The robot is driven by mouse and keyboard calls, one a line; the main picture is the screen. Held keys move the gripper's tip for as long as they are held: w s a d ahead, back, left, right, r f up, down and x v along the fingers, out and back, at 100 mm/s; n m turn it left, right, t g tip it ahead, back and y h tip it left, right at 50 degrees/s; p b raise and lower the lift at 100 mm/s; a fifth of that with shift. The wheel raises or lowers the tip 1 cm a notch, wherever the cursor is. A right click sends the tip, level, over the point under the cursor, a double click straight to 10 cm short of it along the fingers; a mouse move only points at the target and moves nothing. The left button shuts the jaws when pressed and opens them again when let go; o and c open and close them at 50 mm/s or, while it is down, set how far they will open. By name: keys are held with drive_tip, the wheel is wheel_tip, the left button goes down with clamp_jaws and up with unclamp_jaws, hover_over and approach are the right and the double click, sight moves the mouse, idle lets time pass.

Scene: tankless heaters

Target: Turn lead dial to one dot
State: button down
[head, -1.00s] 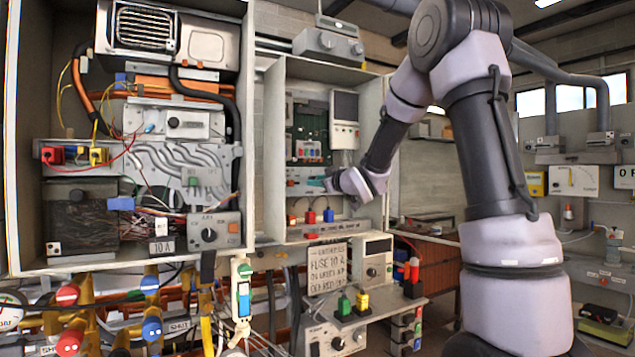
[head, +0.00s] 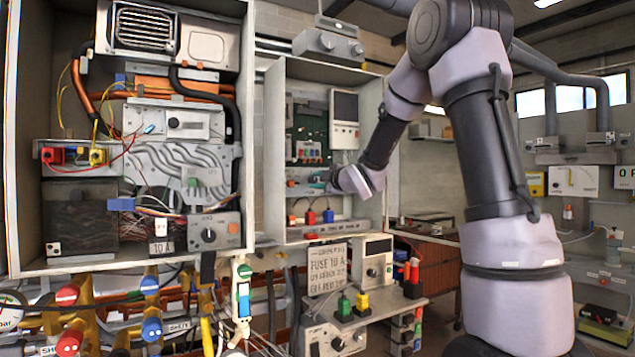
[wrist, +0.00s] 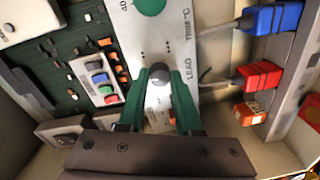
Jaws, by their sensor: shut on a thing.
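Which dot mark the dial points to cannot be told. In the head view, my gripper (head: 324,183) is at the panel inside the right-hand cabinet (head: 273,150); the dial is too small to make out there.
A larger green dial (wrist: 150,4) is on the same panel. Blue (wrist: 272,17), red (wrist: 258,76) and orange (wrist: 250,112) connectors line the right of the wrist view. A green circuit board (wrist: 62,65) is on the left. Cabinet walls enclose the gripper closely.

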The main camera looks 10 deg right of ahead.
drive_tip(key=shift+n, duration=0.6)
drive_tip(key=c, duration=0.6)
unclamp_jaws()
drive_tip(key=shift+s, duration=0.15)
drive_tip(key=v, duration=1)
drive_tip(key=shift+s, duration=0.3)
